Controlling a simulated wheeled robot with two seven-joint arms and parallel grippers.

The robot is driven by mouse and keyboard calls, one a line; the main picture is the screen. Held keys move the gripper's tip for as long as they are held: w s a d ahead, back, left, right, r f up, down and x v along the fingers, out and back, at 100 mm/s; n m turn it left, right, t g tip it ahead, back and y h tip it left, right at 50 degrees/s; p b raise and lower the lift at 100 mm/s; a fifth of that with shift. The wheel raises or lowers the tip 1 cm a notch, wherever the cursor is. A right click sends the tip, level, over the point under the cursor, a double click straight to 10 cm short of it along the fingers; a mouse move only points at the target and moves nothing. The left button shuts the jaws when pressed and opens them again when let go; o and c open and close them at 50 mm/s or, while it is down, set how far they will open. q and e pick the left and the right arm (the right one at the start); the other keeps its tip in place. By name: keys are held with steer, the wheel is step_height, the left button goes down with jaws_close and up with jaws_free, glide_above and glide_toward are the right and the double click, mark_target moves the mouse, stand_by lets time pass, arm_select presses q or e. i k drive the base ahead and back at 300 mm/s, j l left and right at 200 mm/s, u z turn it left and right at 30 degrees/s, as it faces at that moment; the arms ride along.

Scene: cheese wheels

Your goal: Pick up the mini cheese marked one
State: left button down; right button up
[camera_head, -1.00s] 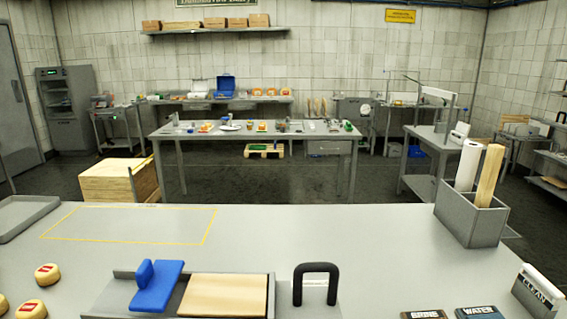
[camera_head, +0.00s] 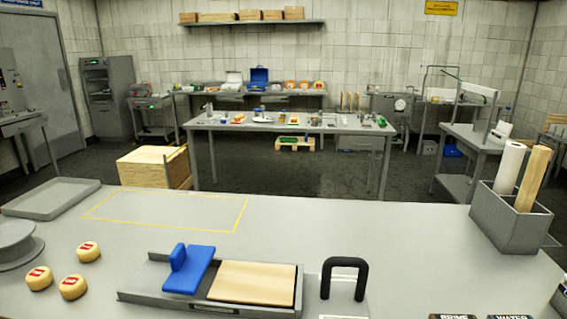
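Three small round yellow cheeses with red labels sit at the left of the near grey table (camera_head: 340,225). One mini cheese (camera_head: 88,252) is farthest back, another mini cheese (camera_head: 39,279) is at the left, and a third mini cheese (camera_head: 73,287) is nearest. The marks on their labels are too small to read. They stand apart or nearly touching, flat on the table. Neither of my grippers shows in the head view.
Right of the cheeses is a grey tray with a blue block (camera_head: 190,268) and a wooden board (camera_head: 253,283). A black-handled tool (camera_head: 343,264) stands beside it. A round grey stand (camera_head: 15,243), an empty tray (camera_head: 50,198) and a grey bin (camera_head: 508,218) are near the edges. The yellow-outlined area (camera_head: 167,213) is bare.

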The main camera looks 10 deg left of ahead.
mark_target(73, 286)
steer(key=u, duration=0.5)
steer(key=j+u, duration=0.15)
steer(key=u, duration=0.85)
steer(key=j+z, duration=0.35)
steer(key=j, duration=1.25)
steer(key=k, duration=0.05)
